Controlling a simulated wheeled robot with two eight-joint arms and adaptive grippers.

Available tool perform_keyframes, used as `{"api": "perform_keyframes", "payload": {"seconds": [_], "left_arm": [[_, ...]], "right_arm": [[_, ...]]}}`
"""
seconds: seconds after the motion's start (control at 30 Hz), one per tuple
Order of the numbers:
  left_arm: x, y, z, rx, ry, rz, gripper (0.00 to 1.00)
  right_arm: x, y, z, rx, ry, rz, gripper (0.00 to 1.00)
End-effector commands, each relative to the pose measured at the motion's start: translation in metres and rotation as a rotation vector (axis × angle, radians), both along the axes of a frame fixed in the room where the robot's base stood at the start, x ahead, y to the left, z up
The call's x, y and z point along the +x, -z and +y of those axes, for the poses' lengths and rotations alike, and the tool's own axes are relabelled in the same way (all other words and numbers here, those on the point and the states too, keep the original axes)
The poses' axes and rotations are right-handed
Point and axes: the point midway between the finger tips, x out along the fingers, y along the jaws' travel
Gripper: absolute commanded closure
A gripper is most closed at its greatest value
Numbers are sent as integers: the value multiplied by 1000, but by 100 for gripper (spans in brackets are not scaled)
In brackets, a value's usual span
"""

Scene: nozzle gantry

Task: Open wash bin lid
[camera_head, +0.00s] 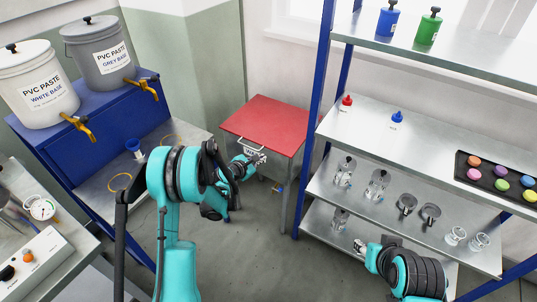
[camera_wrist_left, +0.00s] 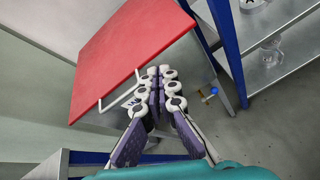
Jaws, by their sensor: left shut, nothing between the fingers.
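The wash bin is a grey metal box with a flat red lid (camera_head: 266,124), standing at the back centre. The lid is down and level in the head view. A pale bar handle (camera_head: 254,147) sits at its front edge. My left gripper (camera_head: 258,158) is at the front of the bin, close to the handle. In the left wrist view the left gripper (camera_wrist_left: 161,72) is shut and empty, with its fingertips beside the handle (camera_wrist_left: 122,92) and in front of the lid (camera_wrist_left: 130,50). I cannot tell whether they touch. My right gripper (camera_head: 362,247) is low at the right, by the shelf.
A blue-framed metal shelf (camera_head: 440,130) with glassware and bottles stands right of the bin. A blue stand (camera_head: 95,125) with two PVC paste buckets is at the left. A small blue-and-yellow tap (camera_wrist_left: 209,94) is low on the bin front. Floor in front is clear.

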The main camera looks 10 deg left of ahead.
Motion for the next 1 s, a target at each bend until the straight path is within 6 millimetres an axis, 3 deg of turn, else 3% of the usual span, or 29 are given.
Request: {"api": "perform_keyframes", "payload": {"seconds": [0.1, 0.3, 0.53, 0.93, 1.0], "left_arm": [[9, 40, 10, -198, -94, 22, 100], [11, 75, 17, -392, -179, 45, 100], [26, 89, 13, -427, -193, 49, 100], [101, 118, -15, -424, -191, 49, 100], [101, 104, -14, -424, -193, 49, 100]], "right_arm": [[0, -3, 0, 0, 0, 0, 60], [0, -5, 0, 0, 0, 0, 60], [0, 2, 0, 0, 0, 0, 60], [0, 31, 0, 0, 0, 0, 60], [0, 34, 0, 0, 0, 0, 60]]}}
